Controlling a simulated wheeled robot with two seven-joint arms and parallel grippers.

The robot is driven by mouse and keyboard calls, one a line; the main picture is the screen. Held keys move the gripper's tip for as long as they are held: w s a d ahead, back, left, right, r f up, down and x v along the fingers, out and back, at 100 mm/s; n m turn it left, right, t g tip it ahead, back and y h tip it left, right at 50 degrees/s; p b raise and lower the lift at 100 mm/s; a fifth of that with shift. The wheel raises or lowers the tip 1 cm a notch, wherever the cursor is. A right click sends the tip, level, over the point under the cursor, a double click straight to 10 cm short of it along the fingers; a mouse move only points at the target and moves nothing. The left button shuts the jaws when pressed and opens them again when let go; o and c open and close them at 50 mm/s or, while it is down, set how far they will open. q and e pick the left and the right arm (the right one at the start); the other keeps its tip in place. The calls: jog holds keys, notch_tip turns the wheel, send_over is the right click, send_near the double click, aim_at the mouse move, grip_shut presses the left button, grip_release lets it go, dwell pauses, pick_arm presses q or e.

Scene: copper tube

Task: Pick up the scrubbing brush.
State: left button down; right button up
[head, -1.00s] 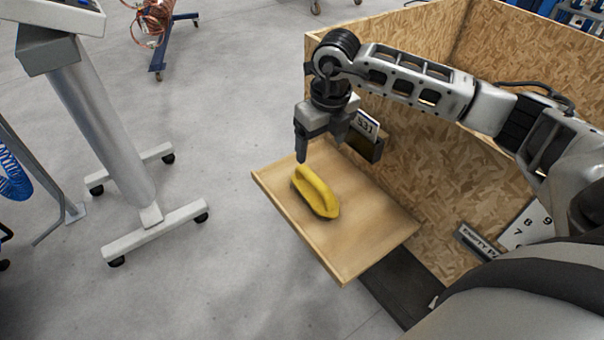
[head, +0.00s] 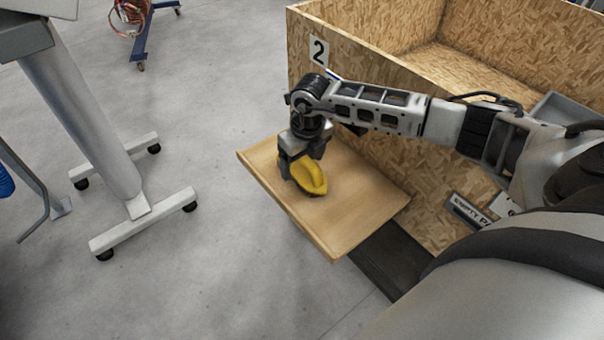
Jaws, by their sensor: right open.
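The yellow scrubbing brush (head: 312,179) lies on a light wooden board (head: 357,217) that juts out from the side of the wooden crate. My right gripper (head: 296,176) points down at the far left end of the brush and partly covers it. Its jaws are open; one finger shows on the left side of the brush. I cannot tell whether the fingers touch it. The left gripper is not in view.
A large chipboard crate (head: 365,65) marked 2 stands behind and right of the board. A wheeled grey stand (head: 90,120) is at the left. The grey floor (head: 225,270) between stand and board is clear.

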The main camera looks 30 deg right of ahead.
jog(key=shift+w+f, duration=0.1)
jog(key=shift+f, duration=0.6)
jog(key=shift+r, duration=0.15)
jog(key=shift+c, duration=0.9)
jog(key=c, duration=0.9)
jog(key=shift+r, duration=0.15)
jog(key=shift+c, duration=0.2)
